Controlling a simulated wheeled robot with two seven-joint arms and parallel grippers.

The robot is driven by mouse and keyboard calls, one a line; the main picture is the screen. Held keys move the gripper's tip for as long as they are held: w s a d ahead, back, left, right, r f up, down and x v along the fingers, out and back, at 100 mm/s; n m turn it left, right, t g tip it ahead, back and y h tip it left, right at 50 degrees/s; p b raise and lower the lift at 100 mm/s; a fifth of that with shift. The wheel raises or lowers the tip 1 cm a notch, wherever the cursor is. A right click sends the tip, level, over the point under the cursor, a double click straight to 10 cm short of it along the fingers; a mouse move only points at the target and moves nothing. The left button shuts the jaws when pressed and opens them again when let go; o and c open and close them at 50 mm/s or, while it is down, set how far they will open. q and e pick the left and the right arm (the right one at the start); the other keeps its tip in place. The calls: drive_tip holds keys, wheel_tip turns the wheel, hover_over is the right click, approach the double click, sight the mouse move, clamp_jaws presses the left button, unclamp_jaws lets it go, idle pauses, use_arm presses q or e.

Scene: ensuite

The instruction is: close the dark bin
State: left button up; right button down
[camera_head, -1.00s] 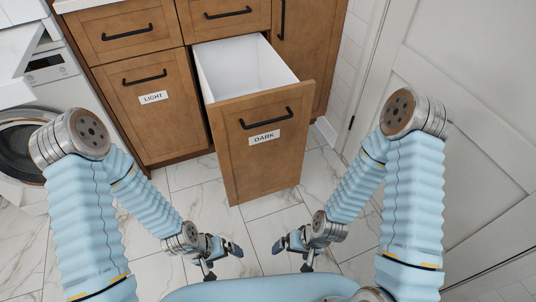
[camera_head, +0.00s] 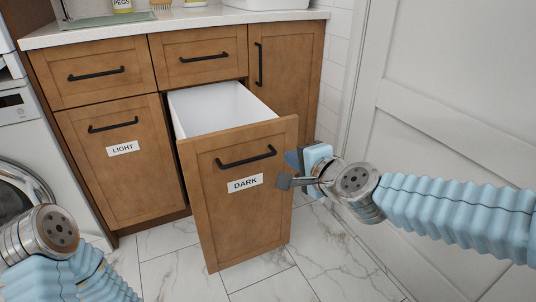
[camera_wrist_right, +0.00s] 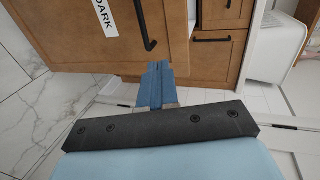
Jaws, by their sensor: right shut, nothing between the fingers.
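The dark bin (camera_head: 239,205) is a pulled-out wooden drawer with a white liner, a black handle (camera_head: 246,158) and a DARK label. It stands open, its front well out from the cabinet, and its liner looks empty where I see inside. My right gripper (camera_head: 287,170) is beside the right edge of the bin front, near handle height; I cannot tell if it touches. In the right wrist view its fingers (camera_wrist_right: 156,82) are shut together with nothing between them, and the bin front (camera_wrist_right: 95,40) fills the upper part. My left gripper is out of view; only my left arm shows.
The closed LIGHT bin (camera_head: 120,165) is left of the dark bin, with closed drawers above. A washing machine (camera_head: 20,150) stands at the left. A white door (camera_head: 450,90) is on the right. The tiled floor (camera_head: 270,275) in front is clear.

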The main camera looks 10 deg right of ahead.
drive_tip(key=b, duration=0.3)
approach(263, 136)
wheel_tip(263, 136, down, 3)
drive_tip(key=w, duration=0.2)
drive_tip(key=shift+w+a+r, duration=0.2)
drive_tip(key=shift+w+a, duration=0.15)
drive_tip(key=shift+w, duration=0.25)
drive_tip(key=shift+w+a+r, duration=0.25)
drive_tip(key=shift+w+a, duration=0.1)
drive_tip(key=shift+w, duration=0.2)
drive_tip(key=shift+w+a, duration=0.2)
drive_tip(key=shift+w, duration=0.6)
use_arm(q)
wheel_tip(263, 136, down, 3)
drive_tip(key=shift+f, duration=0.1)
